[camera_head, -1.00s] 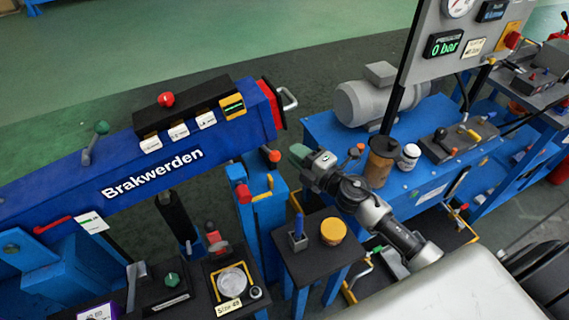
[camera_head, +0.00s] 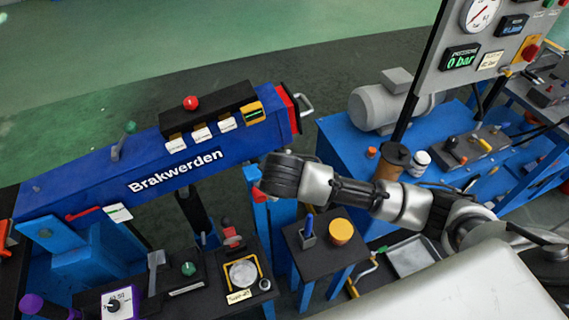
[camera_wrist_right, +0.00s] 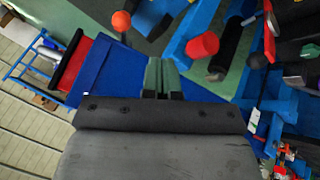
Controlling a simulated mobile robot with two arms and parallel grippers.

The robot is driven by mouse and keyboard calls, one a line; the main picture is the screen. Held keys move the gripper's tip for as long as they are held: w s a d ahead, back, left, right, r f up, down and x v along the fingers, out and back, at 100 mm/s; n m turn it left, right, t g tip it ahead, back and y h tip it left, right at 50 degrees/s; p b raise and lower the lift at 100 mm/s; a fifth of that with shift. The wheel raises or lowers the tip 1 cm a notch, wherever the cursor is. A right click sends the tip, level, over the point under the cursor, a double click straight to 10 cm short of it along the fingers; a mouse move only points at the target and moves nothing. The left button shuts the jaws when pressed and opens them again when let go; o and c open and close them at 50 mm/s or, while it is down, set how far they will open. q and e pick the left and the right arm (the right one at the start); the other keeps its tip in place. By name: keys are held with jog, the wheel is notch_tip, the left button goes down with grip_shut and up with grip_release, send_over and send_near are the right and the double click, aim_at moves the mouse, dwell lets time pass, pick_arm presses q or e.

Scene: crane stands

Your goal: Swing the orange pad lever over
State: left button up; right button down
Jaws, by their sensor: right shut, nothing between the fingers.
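In the right wrist view, an orange round knob (camera_wrist_right: 121,21) on a dark stem stands at upper left, near the blue beam end. A red cylindrical knob (camera_wrist_right: 203,45) on a blue post is to its right. I cannot tell for certain which part is the pad lever. My right gripper (camera_wrist_right: 161,75) is shut and empty, its greenish fingertips below and between these knobs, apart from both in the picture. In the head view my right arm's end (camera_head: 285,176) covers the top of the blue post, with the orange knob there hidden. My left gripper is out of view.
The blue Brakwerden beam (camera_head: 160,165) lies at left, with a black control box (camera_head: 205,110) on it. A small black table (camera_head: 322,250) holds a yellow-topped cylinder (camera_head: 341,232). A blue bench (camera_head: 345,135) with a grey motor (camera_head: 383,102) stands at right.

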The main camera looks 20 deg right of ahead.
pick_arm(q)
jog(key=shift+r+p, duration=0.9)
pick_arm(e)
jog(key=w+d+f, duration=0.4)
jog(key=w+f, duration=0.3)
jog(key=shift+w+d, duration=0.2)
jog(key=shift+w, duration=0.2)
